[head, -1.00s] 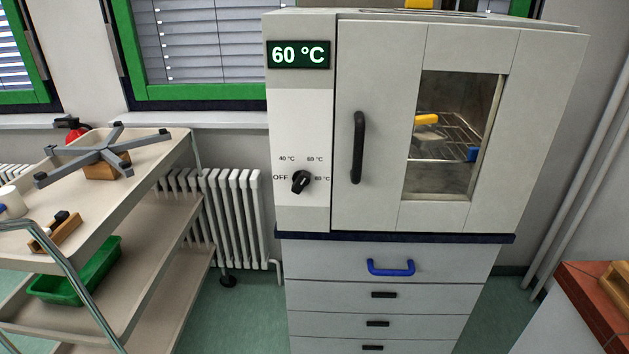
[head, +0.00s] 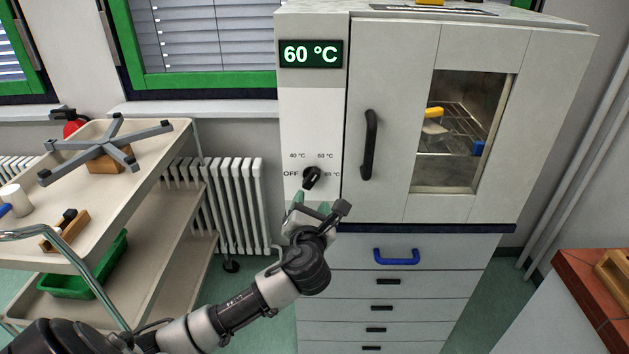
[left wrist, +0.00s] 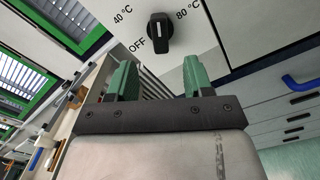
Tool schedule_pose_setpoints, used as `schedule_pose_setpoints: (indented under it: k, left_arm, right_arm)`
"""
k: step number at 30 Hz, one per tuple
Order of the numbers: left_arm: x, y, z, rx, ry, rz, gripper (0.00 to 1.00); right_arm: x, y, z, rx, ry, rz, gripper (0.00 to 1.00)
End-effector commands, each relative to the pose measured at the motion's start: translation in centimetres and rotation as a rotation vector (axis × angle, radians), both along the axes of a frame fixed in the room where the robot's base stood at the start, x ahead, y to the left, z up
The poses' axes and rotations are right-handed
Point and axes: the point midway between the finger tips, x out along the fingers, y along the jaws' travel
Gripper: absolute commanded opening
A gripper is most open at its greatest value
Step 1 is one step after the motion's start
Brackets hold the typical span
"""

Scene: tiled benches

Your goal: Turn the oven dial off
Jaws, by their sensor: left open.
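The oven (head: 395,60) stands on a drawer cabinet, its door shut. Its green display (head: 310,54) reads 60 °C. The black dial (head: 312,177) sits low on the left panel, with OFF printed on its left and temperatures around its top and right. In the left wrist view the dial (left wrist: 159,32) is just beyond the fingers, with its white pointer line visible. My left gripper (head: 312,203) is open, just below and in front of the dial, apart from it. Its two green fingers (left wrist: 156,77) show spread and empty in the left wrist view. My right gripper is not in view.
A beige trolley (head: 155,195) with a grey stand (head: 104,147) and a green bin (head: 88,275) is on the left. The black oven door handle (head: 369,145) is right of the dial. A blue drawer handle (head: 396,256) is below. A red-topped bench (head: 590,290) is at right.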

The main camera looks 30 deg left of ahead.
Motion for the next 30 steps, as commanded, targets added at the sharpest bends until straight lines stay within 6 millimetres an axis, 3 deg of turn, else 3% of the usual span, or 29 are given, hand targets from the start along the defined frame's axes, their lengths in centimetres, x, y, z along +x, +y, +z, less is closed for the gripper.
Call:
schedule_pose_setpoints:
  k: [6,12,25,30]
  left_arm:
    - [3.8,2.3,0.2,-0.003,-0.001,0.003,0.51]
    - [6.2,3.8,0.1,-0.004,-0.001,0.002,0.51]
    - [7.0,4.3,0.0,-0.005,0.000,0.000,0.51]
    - [7.0,4.3,0.0,-0.005,-0.001,0.000,0.25]
  right_arm:
    - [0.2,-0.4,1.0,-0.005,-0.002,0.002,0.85]
    - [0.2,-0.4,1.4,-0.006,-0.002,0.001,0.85]
    - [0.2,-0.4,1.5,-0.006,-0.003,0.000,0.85]
    - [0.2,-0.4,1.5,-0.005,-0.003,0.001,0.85]
